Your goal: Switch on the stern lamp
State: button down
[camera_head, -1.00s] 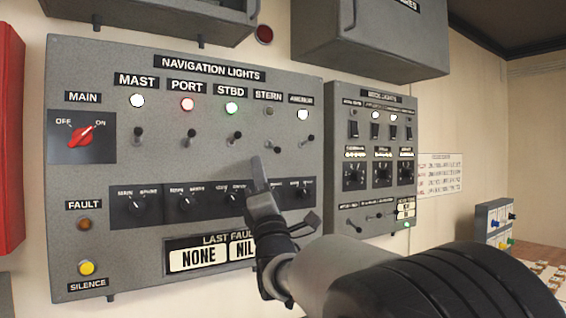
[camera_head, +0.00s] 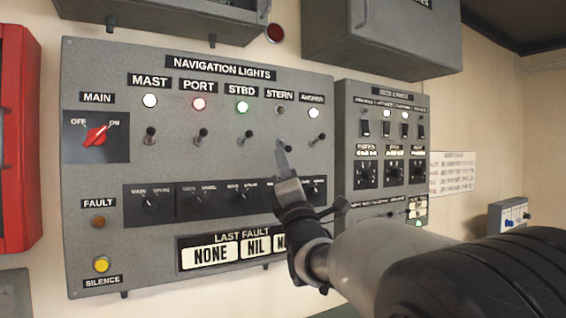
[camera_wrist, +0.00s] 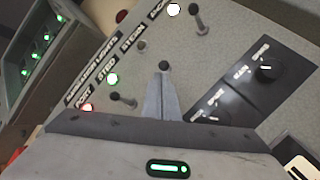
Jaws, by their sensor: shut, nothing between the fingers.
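The navigation lights panel (camera_head: 110,175) fills the left and middle of the head view. The stern lamp (camera_head: 280,110) is dark; it also shows dark in the wrist view (camera_wrist: 141,46). The stern toggle switch (camera_head: 288,149) has its lever down, unlike the neighbouring levers, which point up. Its dark knob (camera_wrist: 164,66) shows in the wrist view right at the fingertips. My gripper (camera_head: 281,146) is shut and empty, its tips at the stern lever and partly covering it. In the wrist view the fingers (camera_wrist: 161,78) hide the switch base. I cannot tell whether they touch.
The starboard toggle (camera_head: 242,136) and anchor toggle (camera_head: 316,137) stand on either side. Mast, port, starboard and anchor lamps are lit. A row of rotary knobs (camera_head: 150,202) lies below. The second lights panel (camera_head: 345,140) is to the right, and grey boxes (camera_head: 385,40) hang above.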

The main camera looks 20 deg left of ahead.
jog(key=shift+s+d+r+n+g+p, duration=0.1)
jog(key=shift+d+r+n+g+p, duration=0.1)
jog(key=shift+r+n+g+p, duration=0.45)
jog(key=g+p, duration=0.1)
jog(key=r+g+h+p, duration=0.1)
jog(key=g, duration=0.1)
jog(key=r+n+g+h+p, duration=0.1)
jog(key=p, duration=0.1)
jog(key=shift+s+d+r+g, duration=0.2)
jog(key=shift+s+d+g, duration=0.05)
jog(key=shift+d+g, duration=0.15)
jog(key=shift+f, duration=0.1)
